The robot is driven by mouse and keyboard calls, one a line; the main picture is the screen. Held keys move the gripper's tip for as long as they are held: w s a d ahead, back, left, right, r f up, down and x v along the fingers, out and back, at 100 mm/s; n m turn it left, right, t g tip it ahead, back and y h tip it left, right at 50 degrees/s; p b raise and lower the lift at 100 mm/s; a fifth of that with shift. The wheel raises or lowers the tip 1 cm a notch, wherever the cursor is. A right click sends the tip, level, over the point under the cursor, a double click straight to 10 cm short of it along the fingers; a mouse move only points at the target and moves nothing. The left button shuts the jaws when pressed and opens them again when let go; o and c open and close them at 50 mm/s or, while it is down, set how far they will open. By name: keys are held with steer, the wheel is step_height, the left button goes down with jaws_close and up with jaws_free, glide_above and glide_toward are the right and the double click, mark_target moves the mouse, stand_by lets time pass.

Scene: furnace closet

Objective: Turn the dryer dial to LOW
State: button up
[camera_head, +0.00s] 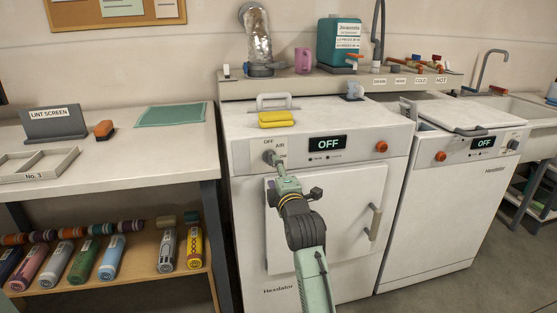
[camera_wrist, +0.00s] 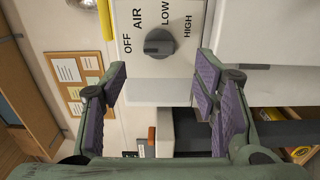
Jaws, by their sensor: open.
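The dryer (camera_head: 250,135) is the white left machine; its display (camera_head: 327,143) reads OFF. The dark grey dial (camera_head: 268,156) is at the left of its front panel, partly behind my gripper. The wrist view shows the dial (camera_wrist: 159,42) clearly, with OFF, AIR, LOW and HIGH in an arc around it. Its raised grip bar lies roughly crosswise, one end towards OFF; which end is the pointer is hard to tell. My gripper (camera_head: 280,172) is in front of the dial. In the wrist view my gripper (camera_wrist: 163,85) is open and empty, its purple-padded fingers apart from the dial.
The dryer door handle (camera_head: 374,222) sticks out at lower right. A second white machine (camera_head: 440,210) stands at right. A workbench (camera_head: 150,145) with a tray and sign stands at left.

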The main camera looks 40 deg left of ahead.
mark_target(271, 160)
steer(key=p+x, duration=0.1)
steer(key=x, duration=0.6)
steer(key=shift+w, duration=0.1)
steer(key=shift+c, duration=0.4)
steer(key=c, duration=1.1)
